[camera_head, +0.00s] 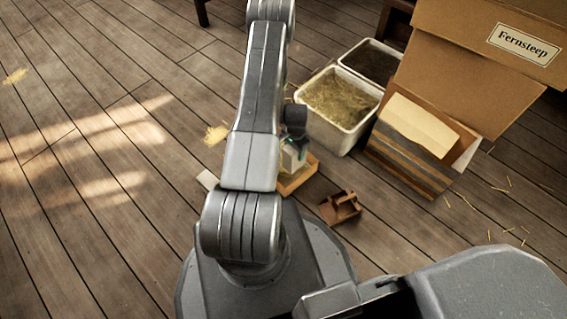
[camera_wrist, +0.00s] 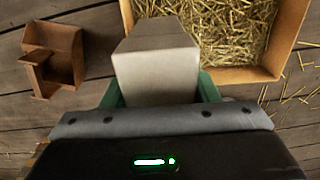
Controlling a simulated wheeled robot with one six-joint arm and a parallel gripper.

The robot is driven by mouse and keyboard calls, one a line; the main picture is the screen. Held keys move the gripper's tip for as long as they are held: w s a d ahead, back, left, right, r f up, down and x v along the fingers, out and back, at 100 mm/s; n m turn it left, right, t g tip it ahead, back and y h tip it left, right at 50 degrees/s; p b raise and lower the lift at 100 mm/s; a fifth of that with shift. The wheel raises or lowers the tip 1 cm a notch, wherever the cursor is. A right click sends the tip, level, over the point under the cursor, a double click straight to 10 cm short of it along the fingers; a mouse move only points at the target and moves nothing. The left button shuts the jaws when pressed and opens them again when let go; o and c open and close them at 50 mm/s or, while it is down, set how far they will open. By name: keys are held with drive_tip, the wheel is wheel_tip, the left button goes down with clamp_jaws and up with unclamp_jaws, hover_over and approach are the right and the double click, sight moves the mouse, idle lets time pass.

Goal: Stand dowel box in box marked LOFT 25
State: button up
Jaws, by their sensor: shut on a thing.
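A pale, plain block-shaped box (camera_wrist: 155,62) is in my gripper (camera_wrist: 158,88), between its two green fingers. I take it for the dowel box, but no marking on it is legible. In the wrist view it overlaps the near left side of an open cardboard box (camera_wrist: 290,38) with straw inside; I cannot tell its height above it. In the head view my gripper (camera_head: 292,157) is partly hidden behind my arm, over or beside that low cardboard box (camera_head: 303,180). No LOFT 25 marking shows in either view.
A small brown wooden piece (camera_head: 340,207) lies on the plank floor; it also shows in the wrist view (camera_wrist: 55,62). A white bin of straw (camera_head: 350,140), a darker-filled bin (camera_head: 399,62), a striped panel (camera_head: 405,168) and a Fernsteep carton (camera_head: 465,95) stand behind.

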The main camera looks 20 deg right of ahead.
wheel_tip(320, 180, down, 10)
drive_tip(key=b, duration=0.3)
drive_tip(key=shift+r, duration=0.25)
drive_tip(key=shift+f, duration=0.15)
drive_tip(key=o, duration=1.2)
wheel_tip(320, 180, up, 12)
drive_tip(key=p, duration=0.4)
drive_tip(key=shift+r, duration=0.2)
